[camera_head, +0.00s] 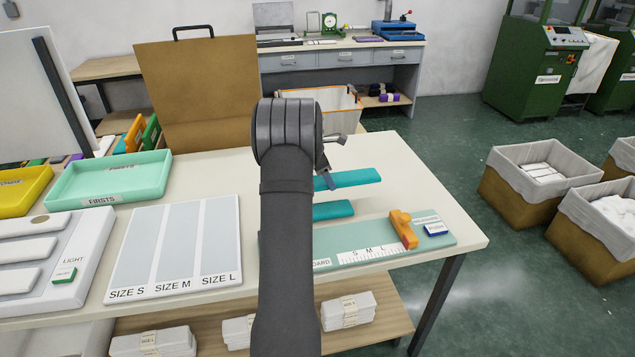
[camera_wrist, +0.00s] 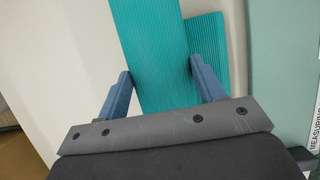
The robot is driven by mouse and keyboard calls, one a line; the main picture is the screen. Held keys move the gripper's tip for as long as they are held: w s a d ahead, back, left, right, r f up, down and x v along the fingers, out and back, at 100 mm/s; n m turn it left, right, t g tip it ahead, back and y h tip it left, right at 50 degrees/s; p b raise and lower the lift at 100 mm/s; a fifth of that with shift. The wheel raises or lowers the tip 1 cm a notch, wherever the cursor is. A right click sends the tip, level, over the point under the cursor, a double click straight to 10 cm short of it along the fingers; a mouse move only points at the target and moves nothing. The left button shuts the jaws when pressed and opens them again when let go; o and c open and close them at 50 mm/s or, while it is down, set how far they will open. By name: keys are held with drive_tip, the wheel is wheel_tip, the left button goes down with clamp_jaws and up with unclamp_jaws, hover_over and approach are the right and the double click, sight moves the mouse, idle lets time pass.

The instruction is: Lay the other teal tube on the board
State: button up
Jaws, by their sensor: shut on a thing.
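My gripper (camera_wrist: 160,82) is shut on a ribbed teal tube (camera_wrist: 148,35), with one finger on each side of it. In the head view this tube (camera_head: 352,179) sticks out to the right of my gripper (camera_head: 323,178). A second teal tube (camera_wrist: 208,40) lies beside it, partly covered by the held one in the wrist view. In the head view the second tube (camera_head: 333,210) lies nearer the board, its left part hidden by my arm. The pale green measuring board (camera_head: 385,240) is at the table's front right, with a strip of table between it and the second tube.
A white size panel (camera_head: 172,250) and a green FIRSTS tray (camera_head: 108,180) are to the left. The table (camera_head: 385,155) is clear behind the tubes.

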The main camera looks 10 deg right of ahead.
drive_tip(key=s+d+r, duration=0.4)
drive_tip(key=s+d, duration=0.1)
drive_tip(key=s+a+r, duration=0.1)
drive_tip(key=s+a, duration=0.1)
drive_tip(key=s, duration=0.9)
drive_tip(key=s+a+r, duration=0.1)
drive_tip(key=s+a, duration=0.1)
drive_tip(key=s, duration=1)
hover_over(327, 242)
drive_tip(key=a, duration=0.1)
wheel_tip(327, 242, down, 7)
drive_tip(key=shift+s+a+r, duration=0.1)
drive_tip(key=shift+a+r, duration=0.05)
drive_tip(key=shift+r, duration=0.05)
drive_tip(key=shift+a+f, duration=0.1)
drive_tip(key=shift+f, duration=1.9)
drive_tip(key=shift+f, duration=0.2)
drive_tip(key=o, duration=0.9)
drive_tip(key=shift+o, duration=0.2)
